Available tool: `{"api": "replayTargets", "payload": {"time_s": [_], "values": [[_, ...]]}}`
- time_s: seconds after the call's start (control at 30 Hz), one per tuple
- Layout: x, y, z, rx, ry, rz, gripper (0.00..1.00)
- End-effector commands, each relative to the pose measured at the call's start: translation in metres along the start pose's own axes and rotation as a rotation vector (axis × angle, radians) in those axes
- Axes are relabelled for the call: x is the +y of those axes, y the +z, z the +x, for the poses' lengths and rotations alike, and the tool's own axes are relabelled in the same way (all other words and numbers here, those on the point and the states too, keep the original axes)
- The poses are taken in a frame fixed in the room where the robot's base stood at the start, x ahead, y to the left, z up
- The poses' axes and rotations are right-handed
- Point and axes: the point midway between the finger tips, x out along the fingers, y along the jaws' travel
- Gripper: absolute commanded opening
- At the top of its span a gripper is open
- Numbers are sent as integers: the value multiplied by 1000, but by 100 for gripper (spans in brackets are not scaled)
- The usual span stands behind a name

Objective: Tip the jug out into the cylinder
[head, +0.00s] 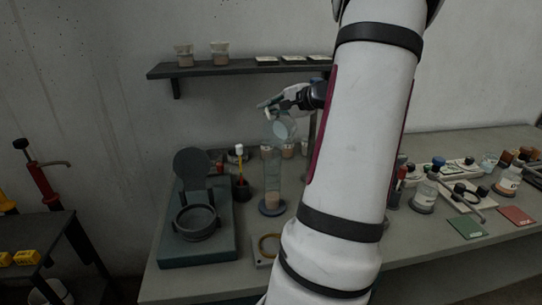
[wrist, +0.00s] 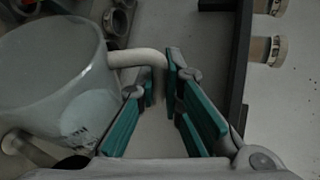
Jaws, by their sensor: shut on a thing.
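The clear jug (head: 282,129) is in the air over the tall clear cylinder (head: 272,170), tilted, with its round outline near the cylinder's top. My gripper (head: 287,103) is shut on the jug's handle. In the wrist view the jug (wrist: 55,85) fills the left side, and its pale handle (wrist: 137,58) runs to my teal-padded fingers (wrist: 160,92). The cylinder stands upright on a round blue-grey base on the bench, with a little brownish content low inside. Whether anything is flowing, and how much the jug holds, I cannot tell.
A dark shelf (head: 230,69) with two jars is on the wall behind. A green device with a raised round lid (head: 192,165) stands left of the cylinder. A pale block with a ring (head: 268,247) is in front. Several bottles stand at right; my arm hides the middle.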

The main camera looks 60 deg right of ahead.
Motion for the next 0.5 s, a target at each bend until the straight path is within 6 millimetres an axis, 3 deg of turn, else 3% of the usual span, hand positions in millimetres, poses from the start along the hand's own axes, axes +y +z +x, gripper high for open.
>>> {"api": "replayTargets", "payload": {"time_s": [0.5], "values": [[-2,-2,-2,15,-12,-31,0]]}}
